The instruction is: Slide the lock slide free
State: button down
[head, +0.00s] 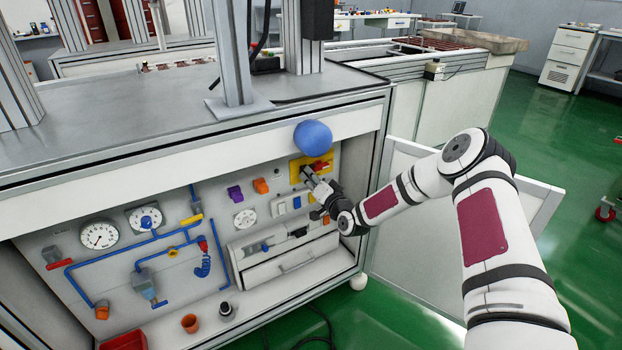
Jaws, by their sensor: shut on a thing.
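A yellow plate (296,170) with a red rotary handle (320,165) is on the upper right of the white panel inside the open cabinet. My gripper (311,180) reaches in from the right, its fingertips at the lower edge of this plate. It is shut on a small part there, which I take to be the lock slide; the fingers cover most of it. I cannot tell the slide's outline or how far it sits in its guide.
A blue ball-shaped knob (313,137) hangs just above the plate. A light switch box (291,204) and a drawer (298,261) lie below. The open cabinet door (413,217) stands behind my arm. Gauges (99,235) and blue pipes (130,252) fill the panel's left.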

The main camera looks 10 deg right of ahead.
aim_at(294, 172)
jog(key=shift+s+a, duration=0.25)
jog(key=shift+a, duration=0.55)
jog(key=shift+s+a, duration=0.25)
jog(key=shift+a, duration=0.55)
jog(key=c, duration=1.5)
grip_release()
jog(key=shift+a, duration=0.1)
jog(key=v, duration=1.2)
